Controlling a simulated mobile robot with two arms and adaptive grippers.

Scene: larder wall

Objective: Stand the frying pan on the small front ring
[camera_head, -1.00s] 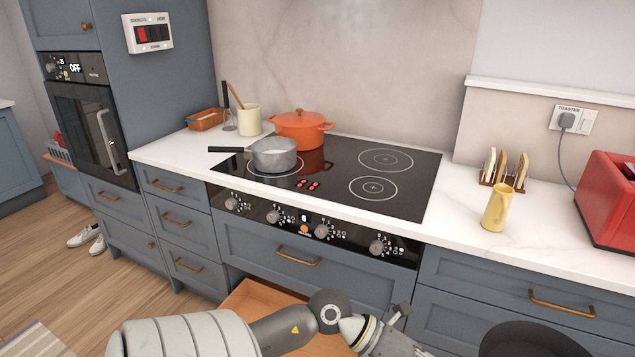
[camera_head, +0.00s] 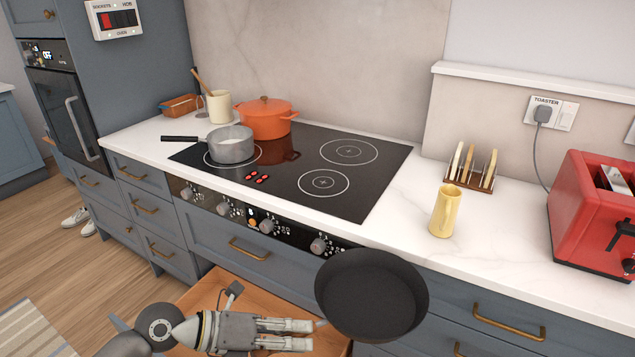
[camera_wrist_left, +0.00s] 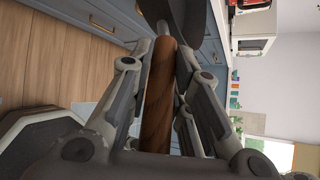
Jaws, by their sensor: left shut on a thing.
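The frying pan (camera_head: 371,296) is dark and round, its inside facing up toward the head camera. It is held in the air in front of the drawer fronts, to the right of my left gripper (camera_head: 313,335). That gripper is shut on the pan's brown wooden handle, which runs between the fingers in the left wrist view (camera_wrist_left: 159,100). The black hob (camera_head: 362,202) has an empty front right ring (camera_head: 324,182). A grey saucepan (camera_head: 231,149) with pale contents stands on the front left ring. My right gripper is out of view.
An orange lidded pot (camera_head: 265,122) stands at the hob's back left; the back right ring (camera_head: 349,152) is bare. A yellow jug (camera_head: 445,211), toast rack (camera_head: 472,171) and red toaster (camera_head: 590,215) stand to the right. A wooden drawer (camera_head: 211,289) is open below the hob.

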